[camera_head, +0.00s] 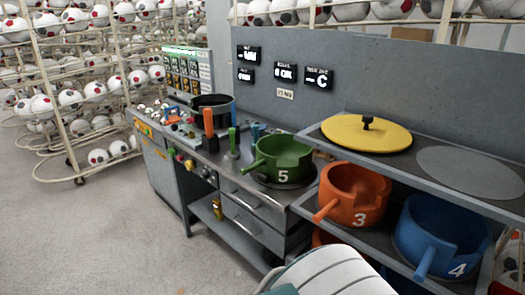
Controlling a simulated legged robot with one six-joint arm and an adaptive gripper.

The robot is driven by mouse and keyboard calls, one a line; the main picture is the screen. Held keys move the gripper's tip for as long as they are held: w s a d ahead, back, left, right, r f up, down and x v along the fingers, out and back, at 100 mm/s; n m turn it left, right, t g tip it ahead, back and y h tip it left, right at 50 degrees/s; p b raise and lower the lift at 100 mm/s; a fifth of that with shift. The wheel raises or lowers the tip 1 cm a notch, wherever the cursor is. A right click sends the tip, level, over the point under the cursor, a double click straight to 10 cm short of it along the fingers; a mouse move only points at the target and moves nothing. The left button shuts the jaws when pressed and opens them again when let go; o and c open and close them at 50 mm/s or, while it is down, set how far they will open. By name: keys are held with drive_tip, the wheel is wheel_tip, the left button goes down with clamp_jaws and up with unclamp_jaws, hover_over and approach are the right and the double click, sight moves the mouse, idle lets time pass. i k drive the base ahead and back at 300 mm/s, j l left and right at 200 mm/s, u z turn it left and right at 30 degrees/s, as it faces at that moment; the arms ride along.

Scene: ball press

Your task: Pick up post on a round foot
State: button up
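Several upright posts stand on the grey metal counter in the middle of the view. A thick orange post (208,123) stands at the front of a dark pot. A thinner green post (232,141) stands to its right, on what looks like a small round foot. A short blue post (255,131) stands right of that, partly hidden by a green pot. I cannot tell which post the task names. The feet of the orange and blue posts are not clear. A white rounded part of my own body shows at the bottom edge. My gripper is not in view.
The green pot (283,158), marked 5, sits on the counter's right end. An orange pot (352,192) and a blue pot (440,238) sit on the shelf at right, below a yellow lid (366,134). Ball racks (45,150) stand at left. The floor at front left is clear.

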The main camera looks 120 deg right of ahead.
sight(233, 155)
drive_tip(key=z, duration=3.8)
drive_tip(key=i+j+u, duration=0.2)
drive_tip(key=i+u, duration=0.3)
drive_tip(key=i+j+u, duration=0.1)
drive_tip(key=i+u, duration=0.4)
drive_tip(key=i, duration=0.45)
drive_tip(key=i+z, duration=0.2)
drive_tip(key=z, duration=0.3)
drive_tip(key=i+j+z, duration=0.15)
drive_tip(key=z, duration=0.3)
drive_tip(key=i+l+z, duration=0.1)
drive_tip(key=z, duration=0.3)
drive_tip(key=i+z, duration=0.5)
drive_tip(key=z, duration=0.25)
drive_tip(key=i+z, duration=0.2)
drive_tip(key=z, duration=0.15)
